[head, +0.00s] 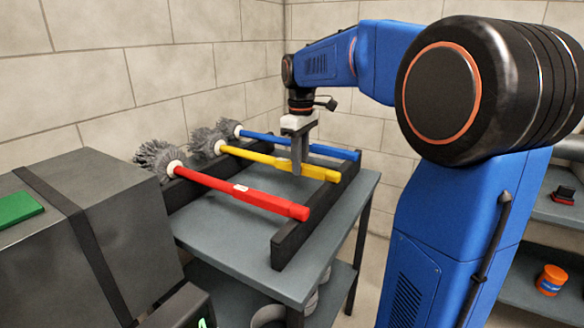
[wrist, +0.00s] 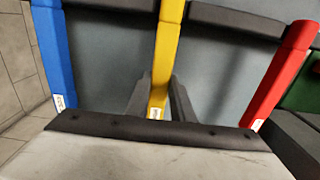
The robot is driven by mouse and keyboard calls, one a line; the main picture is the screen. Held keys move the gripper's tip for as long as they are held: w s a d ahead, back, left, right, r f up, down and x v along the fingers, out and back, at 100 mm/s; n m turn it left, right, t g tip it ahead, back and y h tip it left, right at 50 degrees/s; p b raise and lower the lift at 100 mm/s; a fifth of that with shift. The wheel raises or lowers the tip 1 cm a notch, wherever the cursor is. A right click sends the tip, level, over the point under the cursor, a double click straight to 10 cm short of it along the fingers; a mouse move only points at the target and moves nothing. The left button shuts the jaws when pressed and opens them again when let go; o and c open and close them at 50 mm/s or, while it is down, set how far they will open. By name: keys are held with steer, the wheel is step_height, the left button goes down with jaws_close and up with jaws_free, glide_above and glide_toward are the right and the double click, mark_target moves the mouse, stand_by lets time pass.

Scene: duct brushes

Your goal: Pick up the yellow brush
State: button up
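The yellow brush (head: 275,160) lies across the two dark rails of a rack, with its grey bristle head at the left, by the wall. My gripper (head: 297,168) points down at its handle, toward the near-rail end. In the wrist view the yellow handle (wrist: 164,50) runs between the two fingers (wrist: 160,95) of my gripper. The fingers look spread, one on each side, with small gaps to the handle. A white label shows on the handle near the gripper body.
A blue brush (head: 300,146) lies behind the yellow one and a red brush (head: 245,192) in front, all roughly parallel. The rack's right rail (head: 290,240) stands on the grey table (head: 235,245). A dark box (head: 110,190) stands at the left.

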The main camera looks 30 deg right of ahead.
jaws_close()
step_height(320, 180, up, 15)
stand_by(0.9)
